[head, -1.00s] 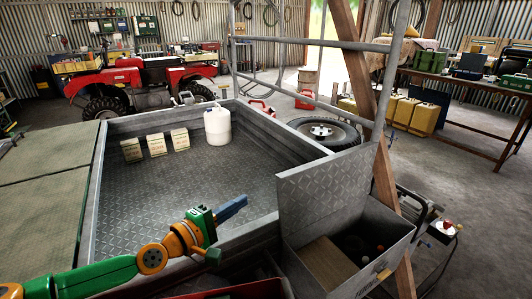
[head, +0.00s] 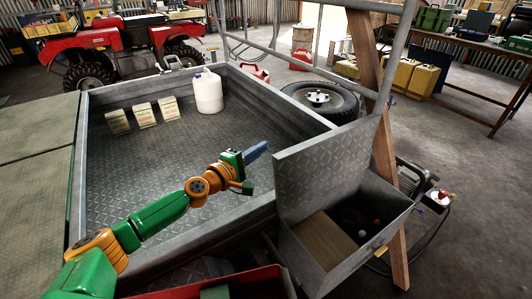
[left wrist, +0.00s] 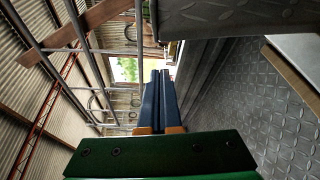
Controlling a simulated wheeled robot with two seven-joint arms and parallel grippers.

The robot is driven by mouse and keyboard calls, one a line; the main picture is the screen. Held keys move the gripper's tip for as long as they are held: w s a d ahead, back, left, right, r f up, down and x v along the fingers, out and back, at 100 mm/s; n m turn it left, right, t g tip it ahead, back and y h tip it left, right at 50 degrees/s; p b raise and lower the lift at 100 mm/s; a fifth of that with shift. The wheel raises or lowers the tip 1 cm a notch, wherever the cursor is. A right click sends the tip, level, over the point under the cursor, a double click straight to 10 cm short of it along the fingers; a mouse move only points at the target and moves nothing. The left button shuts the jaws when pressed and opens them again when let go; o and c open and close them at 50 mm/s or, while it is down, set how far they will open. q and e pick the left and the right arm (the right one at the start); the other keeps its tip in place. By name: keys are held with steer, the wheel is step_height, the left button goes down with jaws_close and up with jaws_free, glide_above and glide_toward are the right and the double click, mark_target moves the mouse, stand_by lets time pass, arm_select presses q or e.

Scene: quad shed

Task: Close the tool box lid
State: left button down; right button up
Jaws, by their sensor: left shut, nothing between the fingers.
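The grey metal tool box (head: 345,250) stands at the front right of the trailer in the head view. Its diamond-plate lid (head: 325,170) stands up, open. Inside are a brown block and a few small balls. My left gripper (head: 257,152) is shut and empty. It is over the trailer bed, just left of the raised lid and apart from it. In the left wrist view its blue fingers (left wrist: 159,100) are together, with a diamond-plate surface at the right that I cannot place for sure. My right gripper is not in view.
The trailer's side wall (head: 225,228) runs below my left arm. A white jug (head: 208,93) and several small boxes (head: 143,115) stand in the bed. A wooden post (head: 383,170) and metal rails rise close behind the lid. A red tray (head: 215,285) is at the front.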

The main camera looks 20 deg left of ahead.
arm_select(q)
steer(key=s+d, duration=0.1)
steer(key=s+d+p, duration=0.1)
steer(key=d, duration=0.1)
steer(key=shift+s+r, duration=0.15)
steer(key=shift+r, duration=0.15)
steer(key=s+d+m+p, duration=0.2)
steer(key=s+d, duration=0.2)
steer(key=d, duration=0.2)
steer(key=s+d+f+m+t+p, duration=0.1)
steer(key=s+d+m+p, duration=0.1)
steer(key=d, duration=0.4)
steer(key=shift+s+f+m+h+p, duration=0.3)
steer(key=shift+s+p, duration=0.5)
steer(key=shift+s, duration=0.25)
steer(key=shift+d, duration=0.1)
